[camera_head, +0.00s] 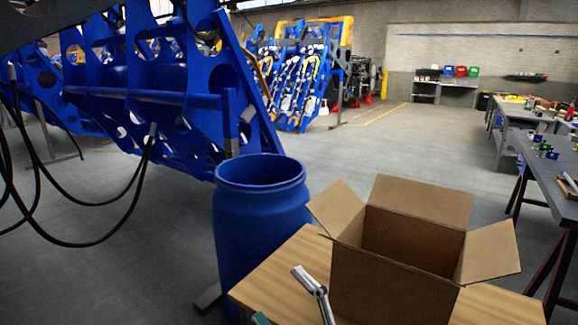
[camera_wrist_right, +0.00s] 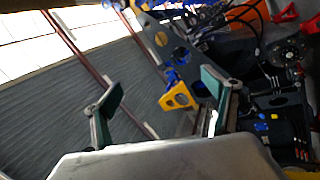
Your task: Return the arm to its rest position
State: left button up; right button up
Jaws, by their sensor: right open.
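My right gripper (camera_head: 288,297) shows in part at the bottom of the head view, in front of the wooden table and left of the cardboard box. A grey finger link and a bit of green pad are visible; the rest is cut off by the frame edge. In the right wrist view, the right gripper (camera_wrist_right: 164,92) has its two green-padded fingers wide apart with nothing between them. My left gripper is not in view.
An open, empty-looking cardboard box (camera_head: 390,285) stands on a wooden table (camera_head: 268,285). A blue barrel (camera_head: 258,230) stands beside it. The blue harvester chassis (camera_head: 185,110) with hanging black hoses fills the left. Workbenches (camera_head: 560,185) line the right.

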jog(key=s+d+f+m+g+h+b, duration=0.15)
jog(key=d+f+m+h, duration=0.3)
jog(key=f, duration=0.55)
jog(key=s+d+f+m+h, duration=0.35)
jog(key=d+f+m, duration=0.2)
jog(key=f, duration=0.45)
jog(key=s+d+f+m+g+h, duration=0.15)
jog(key=d+f+m+h, duration=0.35)
jog(key=f, duration=0.6)
jog(key=s+d+f+m+g+h, duration=0.1)
jog(key=s+d+f+m+g, duration=0.1)
jog(key=s+d+f, duration=0.4)
jog(key=s+f+m+b, duration=0.1)
jog(key=s+f, duration=0.2)
jog(key=shift+s+d, duration=0.4)
